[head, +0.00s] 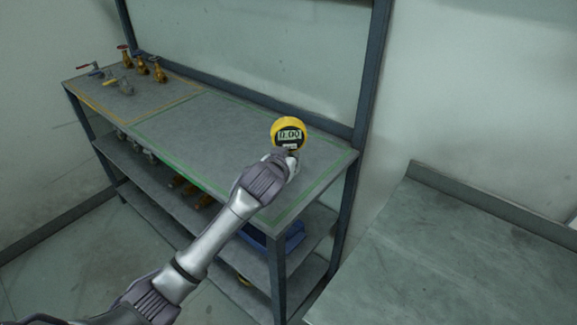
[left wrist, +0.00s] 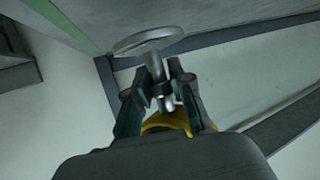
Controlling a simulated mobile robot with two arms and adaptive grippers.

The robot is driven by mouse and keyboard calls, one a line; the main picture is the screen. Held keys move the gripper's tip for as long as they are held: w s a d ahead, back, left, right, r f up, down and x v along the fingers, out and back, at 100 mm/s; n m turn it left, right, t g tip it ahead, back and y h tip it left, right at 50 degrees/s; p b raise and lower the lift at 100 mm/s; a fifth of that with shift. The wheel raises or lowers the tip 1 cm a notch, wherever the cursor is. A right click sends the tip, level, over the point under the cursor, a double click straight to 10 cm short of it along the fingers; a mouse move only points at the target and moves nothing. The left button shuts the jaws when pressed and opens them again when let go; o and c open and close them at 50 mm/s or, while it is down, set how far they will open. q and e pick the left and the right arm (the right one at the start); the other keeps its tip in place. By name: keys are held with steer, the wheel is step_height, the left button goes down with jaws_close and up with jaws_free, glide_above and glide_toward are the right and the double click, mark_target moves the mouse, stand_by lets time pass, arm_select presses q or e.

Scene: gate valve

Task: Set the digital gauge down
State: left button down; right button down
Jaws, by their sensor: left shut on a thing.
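The digital gauge (head: 289,132) is round and yellow with a lit display facing the head camera. My left gripper (head: 284,160) is shut on it, just below the dial. In the left wrist view the fingers (left wrist: 159,92) close around its metal stem (left wrist: 155,66), which has a flat round disc at its end; part of the yellow body (left wrist: 168,121) shows behind the fingers. The gauge appears over the right part of the bench top (head: 215,130), inside the green outline. I cannot tell whether the disc touches the top. My right gripper is not in view.
Several valves (head: 141,66) stand in the orange-outlined area at the bench's left end. The green-outlined area looks otherwise clear. Lower shelves hold more valves and a blue bin (head: 290,238). A frame post (head: 371,70) rises behind the bench. Another table (head: 450,260) is at right, bare.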

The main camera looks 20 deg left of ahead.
arm_select(q)
step_height(320, 180, down, 3)
steer(key=shift+r, duration=0.2)
steer(key=shift+f, duration=0.45)
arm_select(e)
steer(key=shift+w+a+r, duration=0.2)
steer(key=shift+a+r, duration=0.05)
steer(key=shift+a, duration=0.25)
arm_select(q)
steer(key=shift+f, duration=0.1)
steer(key=c, duration=1)
jaws_free()
steer(key=shift+f, duration=0.1)
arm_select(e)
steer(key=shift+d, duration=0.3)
